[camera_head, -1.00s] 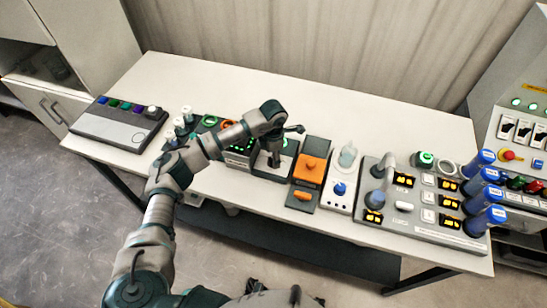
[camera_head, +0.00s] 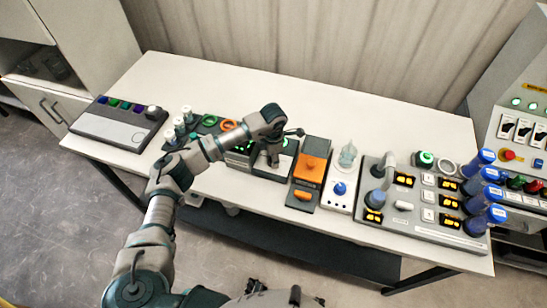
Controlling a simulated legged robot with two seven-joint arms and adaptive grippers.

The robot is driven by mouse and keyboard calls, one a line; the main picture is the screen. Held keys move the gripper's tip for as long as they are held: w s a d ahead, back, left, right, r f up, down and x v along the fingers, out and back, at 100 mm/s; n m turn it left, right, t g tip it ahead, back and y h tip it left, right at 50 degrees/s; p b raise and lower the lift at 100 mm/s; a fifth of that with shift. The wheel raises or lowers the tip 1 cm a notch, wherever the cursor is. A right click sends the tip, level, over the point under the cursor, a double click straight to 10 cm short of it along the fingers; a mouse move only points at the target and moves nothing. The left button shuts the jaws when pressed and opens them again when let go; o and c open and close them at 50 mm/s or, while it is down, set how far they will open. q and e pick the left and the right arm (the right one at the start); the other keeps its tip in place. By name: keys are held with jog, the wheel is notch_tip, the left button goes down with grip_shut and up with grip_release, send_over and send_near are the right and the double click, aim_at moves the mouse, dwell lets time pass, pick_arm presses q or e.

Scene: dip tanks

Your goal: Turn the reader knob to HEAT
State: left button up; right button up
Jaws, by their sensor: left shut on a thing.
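The reader (camera_head: 258,171) is a dark box with a light top plate near the middle of the white table. Green lit marks show on the dark box at its left. My left gripper (camera_head: 273,160) points down onto the reader's top and is shut on the knob there. The gripper hides the knob, so its pointing direction and any HEAT mark cannot be read. My right gripper is not in view.
Right of the reader stand an orange-topped device (camera_head: 312,168), a white stand with a blue knob (camera_head: 340,189) and a grey panel (camera_head: 411,228) with blue-capped tubes. Left are white-capped vials (camera_head: 179,123) and a grey button box (camera_head: 113,126). The front table strip is clear.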

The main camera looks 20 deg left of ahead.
pick_arm(q)
jog(key=m+b, duration=0.2)
jog(key=m, duration=0.1)
jog(key=shift+f, duration=0.1)
jog(key=m+b, duration=0.2)
jog(key=m, duration=0.2)
jog(key=shift+m, duration=0.3)
jog(key=shift+w+r+m+b, duration=0.1)
jog(key=shift+r+m+b, duration=0.1)
jog(key=shift+m+b, duration=0.55)
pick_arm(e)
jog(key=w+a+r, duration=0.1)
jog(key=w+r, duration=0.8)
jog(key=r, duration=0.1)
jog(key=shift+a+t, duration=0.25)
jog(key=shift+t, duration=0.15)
pick_arm(q)
jog(key=shift+a, duration=0.1)
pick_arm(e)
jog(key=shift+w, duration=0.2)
pick_arm(q)
jog(key=o, duration=1.1)
jog(key=shift+f, duration=0.1)
jog(key=shift+o, duration=0.2)
jog(key=shift+r, duration=0.2)
notch_tip(320, 180, up, 12)
jog(key=shift+f, duration=0.25)
